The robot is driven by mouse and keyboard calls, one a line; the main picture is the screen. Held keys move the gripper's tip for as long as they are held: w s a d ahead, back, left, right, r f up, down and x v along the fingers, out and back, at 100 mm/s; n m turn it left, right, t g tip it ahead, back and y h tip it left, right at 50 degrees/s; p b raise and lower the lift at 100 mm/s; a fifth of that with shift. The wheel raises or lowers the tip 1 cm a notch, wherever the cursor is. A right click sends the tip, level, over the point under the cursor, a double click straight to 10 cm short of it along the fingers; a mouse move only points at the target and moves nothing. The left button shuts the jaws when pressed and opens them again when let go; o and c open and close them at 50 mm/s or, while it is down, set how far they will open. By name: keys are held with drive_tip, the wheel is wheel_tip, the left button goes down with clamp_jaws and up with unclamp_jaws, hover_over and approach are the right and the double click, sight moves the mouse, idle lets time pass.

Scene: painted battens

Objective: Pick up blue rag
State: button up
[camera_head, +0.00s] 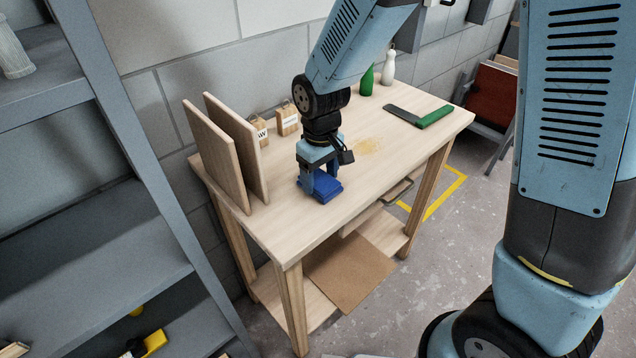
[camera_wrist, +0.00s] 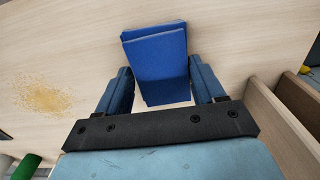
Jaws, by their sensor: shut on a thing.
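The blue rag (camera_head: 325,188) is a folded, dark blue pad near the front edge of the wooden workbench (camera_head: 290,222). In the wrist view the rag (camera_wrist: 155,58) sits between the two fingers of my gripper (camera_wrist: 160,88). In the head view my gripper (camera_head: 318,180) points down over the rag and is shut on it. The fingers hide part of the rag's sides. The rag looks to be at or just above the bench top; I cannot tell if it touches the wood.
Two upright boards (camera_head: 232,150) stand left of my gripper. A green bottle (camera_head: 367,80), a white bottle (camera_head: 389,67) and a green-handled tool (camera_head: 433,116) are at the back right. Sawdust (camera_head: 369,147) lies on the bench. Grey shelves stand left.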

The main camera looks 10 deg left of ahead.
sight(320, 178)
drive_tip(key=shift+r, duration=0.15)
drive_tip(key=shift+c, duration=0.2)
drive_tip(key=shift+r, duration=0.25)
wheel_tip(320, 178, up, 3)
drive_tip(key=shift+f, duration=0.15)
drive_tip(key=s+r, duration=0.1)
drive_tip(key=s+d+r, duration=0.1)
drive_tip(key=r, duration=0.1)
drive_tip(key=s+r, duration=0.2)
drive_tip(key=shift+d, duration=0.35)
drive_tip(key=s+d+r, duration=0.3)
drive_tip(key=s+r, duration=0.1)
drive_tip(key=s, duration=0.5)
drive_tip(key=shift+d+r, duration=0.25)
drive_tip(key=shift+r, duration=0.05)
